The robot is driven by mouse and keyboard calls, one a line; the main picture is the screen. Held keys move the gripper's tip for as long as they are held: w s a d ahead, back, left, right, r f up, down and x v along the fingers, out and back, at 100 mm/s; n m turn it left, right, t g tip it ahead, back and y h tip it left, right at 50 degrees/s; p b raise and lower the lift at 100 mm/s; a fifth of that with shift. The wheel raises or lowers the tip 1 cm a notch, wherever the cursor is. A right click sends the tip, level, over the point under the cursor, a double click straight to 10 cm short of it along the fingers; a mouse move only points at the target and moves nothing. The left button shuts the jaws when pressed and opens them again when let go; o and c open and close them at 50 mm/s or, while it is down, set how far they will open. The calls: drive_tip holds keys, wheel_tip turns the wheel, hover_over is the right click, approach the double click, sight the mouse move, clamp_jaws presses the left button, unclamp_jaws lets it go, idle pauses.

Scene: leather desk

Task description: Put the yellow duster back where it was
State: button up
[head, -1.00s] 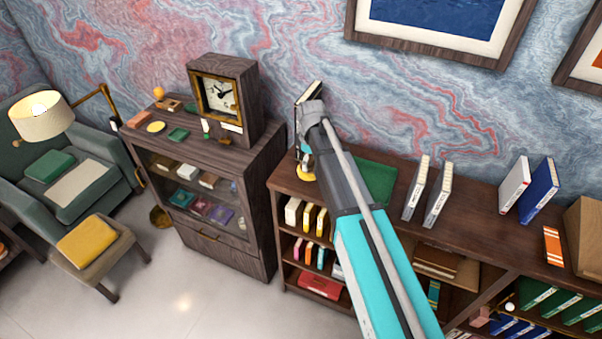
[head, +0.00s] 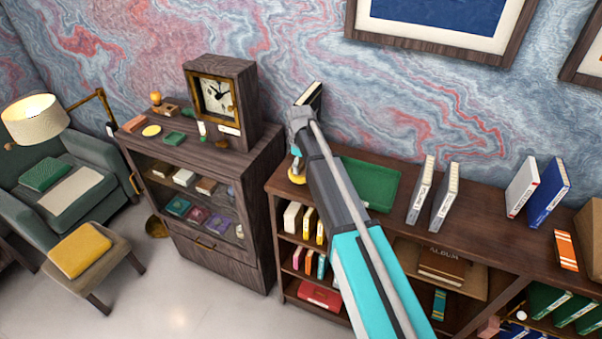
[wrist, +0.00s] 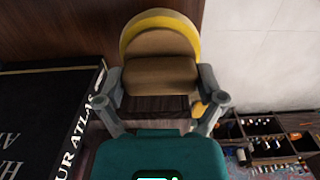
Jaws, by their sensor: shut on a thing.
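The yellow duster (wrist: 160,24), a brown block with a rounded yellow edge, is between the two fingers of my gripper (wrist: 162,98) in the wrist view. My gripper is shut on it. In the head view my gripper (head: 297,160) hangs over the left end of the long bookcase top, and the yellow of the duster (head: 297,179) shows just below it. My arm hides part of the bookcase top there. I cannot tell whether the duster touches the wood.
A dark atlas (wrist: 45,120) lies close left of my gripper in the wrist view. A green tray (head: 372,184) is right of my arm on the bookcase (head: 395,225). Upright books (head: 433,195) stand farther right. A clock cabinet (head: 200,160) stands left, across a gap.

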drive_tip(key=shift+w+a+f+b, duration=0.15)
drive_tip(key=shift+w+f+b, duration=0.05)
drive_tip(key=shift+f+b, duration=0.2)
drive_tip(key=shift+w+a+f+b, duration=0.1)
drive_tip(key=shift+w+f+b, duration=0.1)
drive_tip(key=shift+f+b, duration=1.4)
drive_tip(key=shift+f, duration=0.05)
drive_tip(key=shift+s+f, duration=0.1)
drive_tip(key=shift+f, duration=0.05)
drive_tip(key=o, duration=0.7)
wheel_tip(320, 180, up, 12)
drive_tip(key=p, duration=1.2)
drive_tip(key=shift+r, duration=0.2)
